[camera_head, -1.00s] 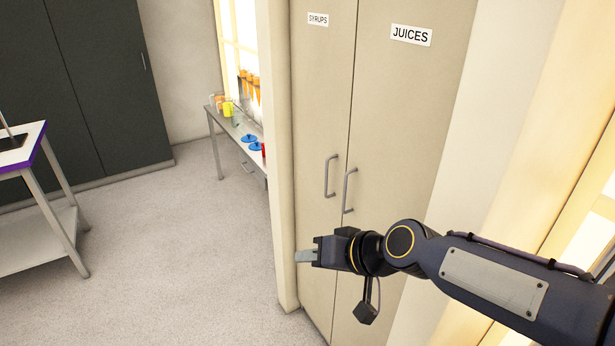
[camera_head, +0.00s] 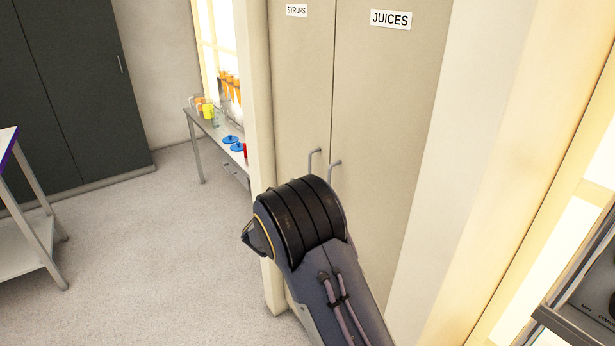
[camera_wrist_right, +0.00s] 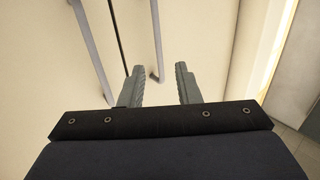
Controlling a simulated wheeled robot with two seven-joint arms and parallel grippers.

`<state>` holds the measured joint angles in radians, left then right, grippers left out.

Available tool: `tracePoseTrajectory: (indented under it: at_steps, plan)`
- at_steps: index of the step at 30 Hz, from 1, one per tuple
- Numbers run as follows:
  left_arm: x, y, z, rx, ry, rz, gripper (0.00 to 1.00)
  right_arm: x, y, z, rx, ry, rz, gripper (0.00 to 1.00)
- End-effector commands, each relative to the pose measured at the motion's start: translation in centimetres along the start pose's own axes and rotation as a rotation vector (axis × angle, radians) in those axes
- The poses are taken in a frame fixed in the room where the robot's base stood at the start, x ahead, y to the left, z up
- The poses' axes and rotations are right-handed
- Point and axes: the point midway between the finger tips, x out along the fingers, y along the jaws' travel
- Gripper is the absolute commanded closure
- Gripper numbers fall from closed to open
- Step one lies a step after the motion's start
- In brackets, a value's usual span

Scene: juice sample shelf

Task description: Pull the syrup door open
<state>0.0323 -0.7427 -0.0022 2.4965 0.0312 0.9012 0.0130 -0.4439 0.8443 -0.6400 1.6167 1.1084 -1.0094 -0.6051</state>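The syrup door (camera_head: 300,90), labelled SYRUPS (camera_head: 296,10), is the left beige cabinet door and looks shut. The upper end of its handle (camera_head: 314,152) shows above my right arm, which hides the rest. My right gripper is hidden behind that arm in the head view. In the right wrist view my right gripper (camera_wrist_right: 160,80) is open, its two grey fingers apart. A bar handle (camera_wrist_right: 156,40) runs down toward the gap between the fingertips; contact cannot be told. Another handle (camera_wrist_right: 92,45) lies to the left. My left gripper is not in view.
The juice door (camera_head: 390,100) adjoins on the right, with its own handle (camera_head: 334,168) close by. A side table (camera_head: 215,130) with cups and blue items stands left of the cabinet. A white-topped table (camera_head: 8,145) is at far left. The floor between is clear.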

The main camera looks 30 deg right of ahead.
Motion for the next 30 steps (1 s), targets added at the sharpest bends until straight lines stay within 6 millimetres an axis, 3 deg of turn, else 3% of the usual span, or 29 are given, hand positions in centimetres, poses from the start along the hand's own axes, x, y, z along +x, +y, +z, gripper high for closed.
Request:
tracePoseTrajectory:
  at_steps: [5,18,28,30]
  plan:
    - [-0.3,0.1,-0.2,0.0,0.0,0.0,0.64,1.1,0.0,-0.2,-0.014,0.028,0.024,0.7]
    - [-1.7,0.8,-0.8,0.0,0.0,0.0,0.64,7.2,0.1,-0.3,-0.013,0.025,0.019,0.7]
    - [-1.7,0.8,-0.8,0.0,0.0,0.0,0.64,7.8,0.1,-0.2,-0.012,0.024,0.018,0.7]
    - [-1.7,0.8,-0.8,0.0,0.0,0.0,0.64,7.7,0.1,-0.2,-0.012,0.024,0.018,0.77]
